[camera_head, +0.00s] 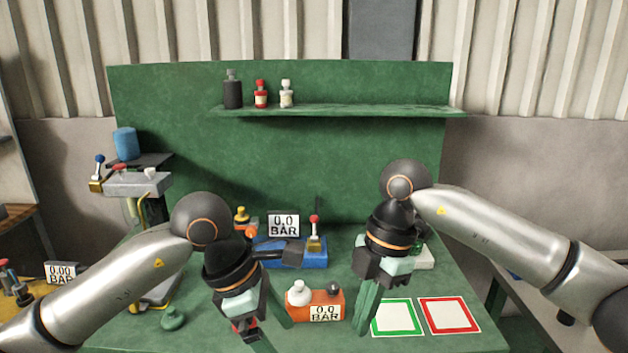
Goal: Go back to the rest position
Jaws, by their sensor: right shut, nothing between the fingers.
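My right gripper (366,305) points down over the green workbench (440,272), its green fingers together and empty, left of the green-framed white square. My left gripper (272,327) hangs over the front of the bench, left of the orange device. Its green fingers appear spread apart, with nothing seen held between them. A small dark and red thing (243,327) shows by its lower end, partly hidden. Both arms are bent in from the sides, with the grippers low above the bench.
An orange device (299,312) with a gauge display stands between the grippers. A blue device (290,258) with a red-knobbed lever is behind it. Green-framed (397,317) and red-framed (449,315) squares lie at right. A shelf (330,111) holds three bottles. A grey valve stand (138,184) is at left.

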